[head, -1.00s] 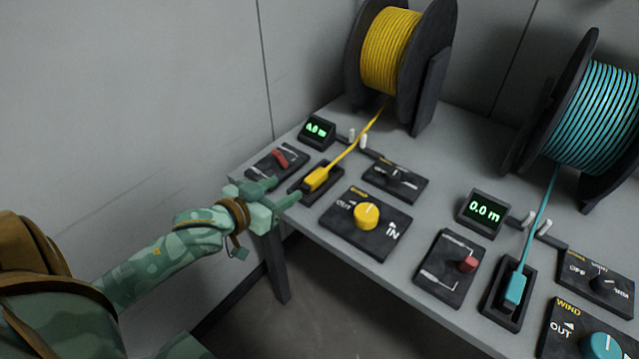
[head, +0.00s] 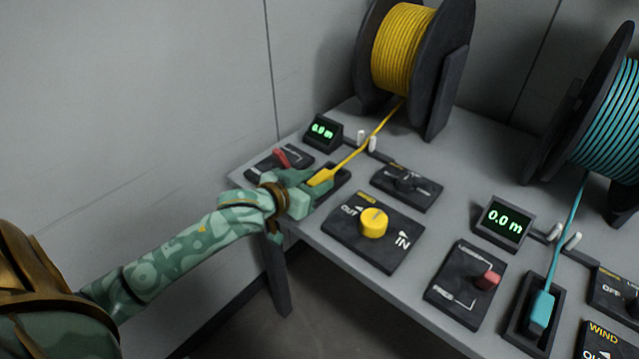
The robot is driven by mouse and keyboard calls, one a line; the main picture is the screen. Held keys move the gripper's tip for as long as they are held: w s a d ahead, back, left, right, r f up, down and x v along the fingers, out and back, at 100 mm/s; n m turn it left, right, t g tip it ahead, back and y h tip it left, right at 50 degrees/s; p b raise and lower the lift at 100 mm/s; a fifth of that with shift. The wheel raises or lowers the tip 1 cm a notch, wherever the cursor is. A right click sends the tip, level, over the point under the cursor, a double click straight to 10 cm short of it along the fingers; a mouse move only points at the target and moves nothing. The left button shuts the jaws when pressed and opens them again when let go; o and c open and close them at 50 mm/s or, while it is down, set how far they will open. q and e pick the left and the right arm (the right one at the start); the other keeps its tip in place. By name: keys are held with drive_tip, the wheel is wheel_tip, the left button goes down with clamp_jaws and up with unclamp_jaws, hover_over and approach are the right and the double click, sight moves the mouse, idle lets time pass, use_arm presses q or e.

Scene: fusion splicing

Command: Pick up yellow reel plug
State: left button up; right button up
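The yellow reel plug (head: 321,177) sits in a dark holder (head: 342,180) near the table's front left edge, its yellow cable running up to the yellow reel (head: 404,52). My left gripper (head: 312,184) is at the plug's near end, with its fingers close on both sides of it. The hand hides part of the plug, and I cannot see whether the fingers press on it. My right gripper is not in view.
A yellow wind knob (head: 374,222) stands just right of the holder. A red-lever panel (head: 281,161) and a display (head: 323,133) are behind the hand. A teal plug (head: 542,308) sits in its own holder at the right.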

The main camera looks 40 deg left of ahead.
use_arm(q)
clamp_jaws()
